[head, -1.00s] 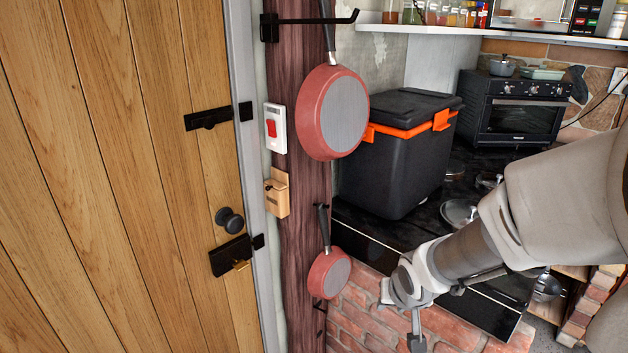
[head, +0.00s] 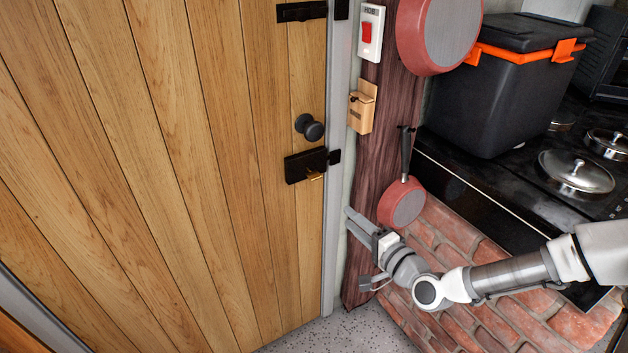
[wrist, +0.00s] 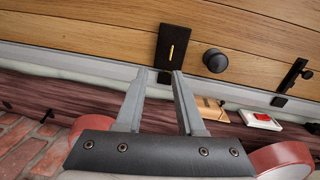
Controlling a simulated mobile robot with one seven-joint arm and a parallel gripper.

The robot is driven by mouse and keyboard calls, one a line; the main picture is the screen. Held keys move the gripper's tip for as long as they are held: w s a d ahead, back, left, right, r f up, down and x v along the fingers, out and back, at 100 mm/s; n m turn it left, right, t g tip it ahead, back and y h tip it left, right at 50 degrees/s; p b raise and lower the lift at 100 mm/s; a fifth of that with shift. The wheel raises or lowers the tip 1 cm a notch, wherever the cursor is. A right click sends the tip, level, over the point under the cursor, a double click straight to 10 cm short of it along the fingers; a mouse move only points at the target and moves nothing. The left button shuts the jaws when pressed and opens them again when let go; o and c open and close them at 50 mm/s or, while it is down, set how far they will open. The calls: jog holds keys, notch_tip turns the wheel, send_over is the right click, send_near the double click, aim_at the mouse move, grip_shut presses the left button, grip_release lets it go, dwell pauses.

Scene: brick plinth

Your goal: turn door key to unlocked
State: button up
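The wooden door (head: 190,200) fills the left of the head view. A black lock box (head: 296,166) sits on it below a round black knob (head: 310,127). The brass key (head: 316,175) sticks out of the lock box. In the wrist view the key (wrist: 172,50) shows on the black lock plate (wrist: 166,40), just beyond the fingertips. My gripper (head: 355,248) is right of and below the key, in front of the post. Its fingers (wrist: 161,75) are open, with nothing between them. The key is apart from both fingers.
A small red pan (head: 401,204) hangs on the wooden post beside the gripper. A wooden key box (head: 361,108) and a red switch (head: 370,32) are above it. The brick plinth (head: 470,255) and counter with pot lids (head: 577,172) lie right. The door front is clear.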

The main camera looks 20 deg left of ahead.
aim_at(317, 179)
jog(key=shift+m+t+y, duration=0.3)
jog(key=shift+m+t, duration=0.2)
jog(key=shift+m, duration=0.1)
jog(key=x, duration=0.6)
jog(key=b+x, duration=0.1)
jog(key=x, duration=0.5)
jog(key=r+x, duration=0.1)
jog(key=x, duration=0.4)
jog(key=shift+w+a+r, duration=0.1)
jog(key=shift+w+a, duration=0.1)
jog(key=shift+w, duration=0.2)
grip_shut()
